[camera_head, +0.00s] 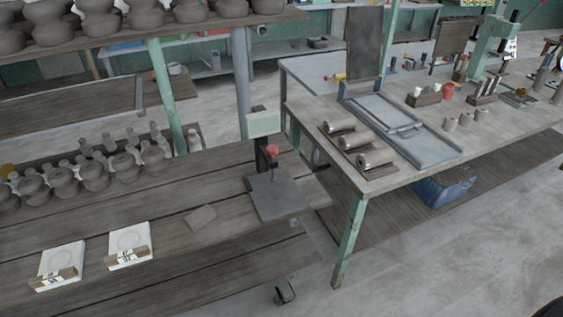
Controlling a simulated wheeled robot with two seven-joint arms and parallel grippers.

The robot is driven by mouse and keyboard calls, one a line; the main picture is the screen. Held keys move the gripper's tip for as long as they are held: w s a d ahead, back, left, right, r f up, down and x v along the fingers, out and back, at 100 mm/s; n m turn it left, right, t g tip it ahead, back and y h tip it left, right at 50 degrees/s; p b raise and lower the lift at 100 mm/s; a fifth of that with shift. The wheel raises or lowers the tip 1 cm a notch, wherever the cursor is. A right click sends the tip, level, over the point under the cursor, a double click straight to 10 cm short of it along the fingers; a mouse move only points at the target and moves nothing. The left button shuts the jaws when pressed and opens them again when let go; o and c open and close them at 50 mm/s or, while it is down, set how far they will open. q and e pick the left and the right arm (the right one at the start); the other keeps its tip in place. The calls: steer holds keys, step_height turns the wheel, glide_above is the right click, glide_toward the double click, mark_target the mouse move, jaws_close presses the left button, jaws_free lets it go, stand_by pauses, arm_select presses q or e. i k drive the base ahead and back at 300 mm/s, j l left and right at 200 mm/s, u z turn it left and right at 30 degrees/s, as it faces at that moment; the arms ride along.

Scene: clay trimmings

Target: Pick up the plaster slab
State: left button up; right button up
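Two white square slabs that look like plaster lie on the dark plank table at the lower left. The right slab (128,240) and the left slab (62,258) each show a faint round mark on top. A small brown block with a pale label sits at the front edge of each slab. I cannot tell which one the task means. Neither of my grippers is in view.
A small grey-brown flat piece (200,218) lies right of the slabs. A scale-like device with a grey plate (277,197) stands near the table's right end. Several dark pots (95,176) line the back. A second workbench (400,178) stands at right, beyond a gap.

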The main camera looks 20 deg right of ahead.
mark_target(61, 265)
steer(key=z, duration=0.35)
steer(key=u, duration=1.6)
steer(key=j, duration=0.4)
steer(key=k+j+z, duration=0.15)
steer(key=j, duration=0.2)
steer(key=k+j, duration=0.1)
steer(key=j, duration=0.3)
steer(key=i+z, duration=0.05)
